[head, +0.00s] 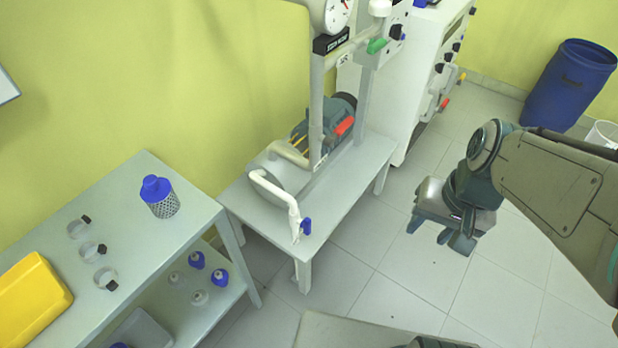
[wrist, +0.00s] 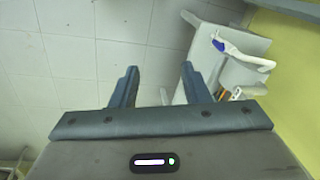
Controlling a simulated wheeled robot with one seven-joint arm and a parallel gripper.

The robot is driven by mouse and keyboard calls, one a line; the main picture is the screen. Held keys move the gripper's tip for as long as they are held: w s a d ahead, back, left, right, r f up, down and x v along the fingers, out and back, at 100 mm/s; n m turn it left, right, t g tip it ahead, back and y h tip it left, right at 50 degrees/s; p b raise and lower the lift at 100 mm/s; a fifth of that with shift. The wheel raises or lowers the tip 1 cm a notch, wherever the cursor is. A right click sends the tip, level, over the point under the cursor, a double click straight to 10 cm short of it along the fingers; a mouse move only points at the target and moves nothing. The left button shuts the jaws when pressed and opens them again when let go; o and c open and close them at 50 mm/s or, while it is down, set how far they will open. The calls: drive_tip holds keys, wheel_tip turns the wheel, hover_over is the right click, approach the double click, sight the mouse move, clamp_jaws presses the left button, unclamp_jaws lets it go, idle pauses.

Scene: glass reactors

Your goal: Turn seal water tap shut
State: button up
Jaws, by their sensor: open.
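A small tap with a blue handle (head: 306,226) is on the end of a white pipe (head: 272,192) at the front corner of a low grey table (head: 345,200). I take it to be the seal water tap, though no label on it can be read. In the wrist view the blue handle (wrist: 218,45) shows beyond the right finger, with the white pipe (wrist: 250,60) beside it. My gripper (head: 438,234) is open and empty, over the floor to the right of the table and apart from the tap. Both fingers also show in the wrist view (wrist: 160,70).
A pump with a red handle (head: 345,126) stands behind the pipes. A green handle (head: 377,45) is higher on the frame. A grey bench (head: 135,185) with a blue-capped bottle (head: 160,196) is at left. A blue barrel (head: 568,85) is at right. Tiled floor around my gripper is clear.

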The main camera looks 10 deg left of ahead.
drive_tip(key=a+f+m+g+y+b, duration=0.4)
drive_tip(key=a+f, duration=0.3)
drive_tip(key=f, duration=0.5)
drive_tip(key=m+t+y+b, duration=1.05)
drive_tip(key=m+b, duration=0.45)
drive_tip(key=m, duration=0.3)
approach(310, 225)
drive_tip(key=shift+y, duration=0.35)
drive_tip(key=x, duration=0.3)
drive_tip(key=b+x, duration=0.1)
drive_tip(key=x, duration=0.7)
drive_tip(key=shift+w+f, duration=0.2)
drive_tip(key=shift+f, duration=0.15)
clamp_jaws()
